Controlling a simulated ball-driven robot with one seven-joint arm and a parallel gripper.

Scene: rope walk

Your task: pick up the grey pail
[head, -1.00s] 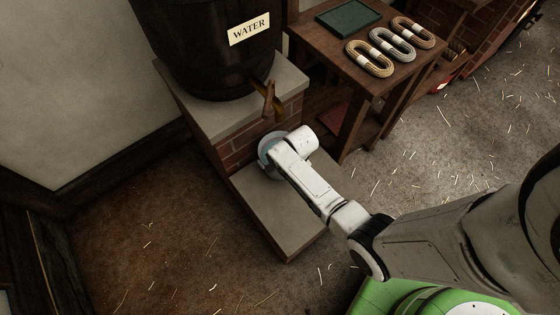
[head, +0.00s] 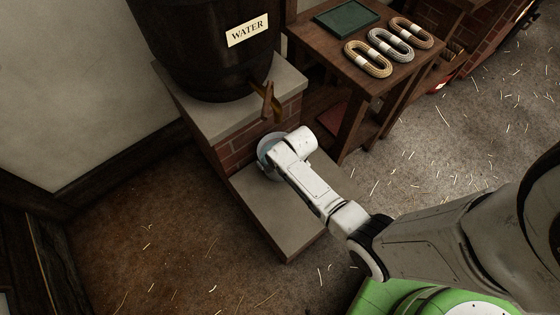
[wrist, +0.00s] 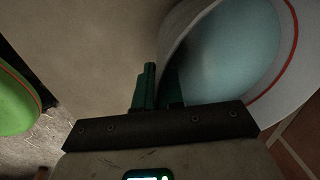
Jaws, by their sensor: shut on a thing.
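The grey pail (head: 264,149) stands on the low stone step under the water barrel's tap, mostly hidden behind my wrist in the head view. In the wrist view the pail (wrist: 306,62) fills the upper right, with a pale grey wall, a red line around it and a pale blue inside. My gripper (wrist: 160,82) is shut on the pail's near rim, with a dark green finger outside the wall and the other partly hidden by it. The head view does not show the fingers.
The dark barrel labelled WATER (head: 215,50) sits on a stone-topped brick plinth (head: 235,108), its tap (head: 267,100) above the pail. A wooden table (head: 345,75) with rope coils (head: 391,46) and a green tray (head: 346,18) stands to the right. The straw-strewn floor in front is open.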

